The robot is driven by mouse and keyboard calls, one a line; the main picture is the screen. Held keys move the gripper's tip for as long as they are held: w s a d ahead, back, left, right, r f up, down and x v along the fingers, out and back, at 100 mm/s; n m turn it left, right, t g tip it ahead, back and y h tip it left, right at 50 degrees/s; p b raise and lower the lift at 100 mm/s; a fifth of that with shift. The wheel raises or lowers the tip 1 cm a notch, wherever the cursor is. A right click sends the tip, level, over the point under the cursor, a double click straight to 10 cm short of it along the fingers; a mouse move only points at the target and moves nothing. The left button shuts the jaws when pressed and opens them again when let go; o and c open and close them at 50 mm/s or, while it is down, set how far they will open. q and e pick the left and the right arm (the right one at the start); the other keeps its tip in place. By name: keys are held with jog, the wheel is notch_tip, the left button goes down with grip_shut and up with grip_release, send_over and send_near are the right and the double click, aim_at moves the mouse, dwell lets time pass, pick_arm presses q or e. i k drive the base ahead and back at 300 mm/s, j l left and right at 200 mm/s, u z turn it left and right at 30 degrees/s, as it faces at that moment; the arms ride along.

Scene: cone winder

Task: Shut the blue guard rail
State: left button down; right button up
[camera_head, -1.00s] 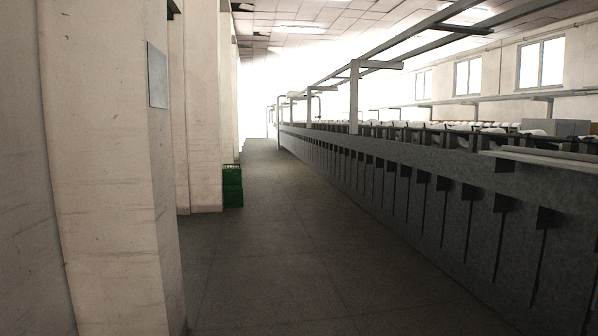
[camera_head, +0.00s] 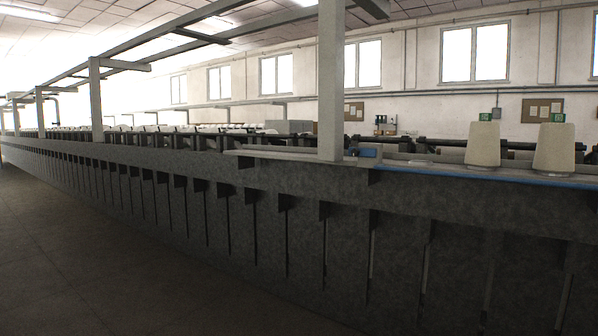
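A long blue strip (camera_head: 480,174), which looks like the blue guard rail, runs along the top front edge of the grey winding machine (camera_head: 270,215) at the right. A small blue block (camera_head: 368,152) sits near its left end, just right of a grey post. I cannot tell from here whether the rail is open or shut. Neither of my grippers shows in the view.
Two pale yarn cones (camera_head: 483,144) stand upright on the machine top behind the blue strip. A grey post (camera_head: 331,80) rises from the machine. Clear dark floor (camera_head: 60,255) lies at the lower left.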

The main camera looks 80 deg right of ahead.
aim_at(586, 187)
jog(key=z, duration=3.85)
jog(key=i+j+z, duration=0.2)
jog(key=i+z, duration=0.2)
jog(key=i, duration=0.15)
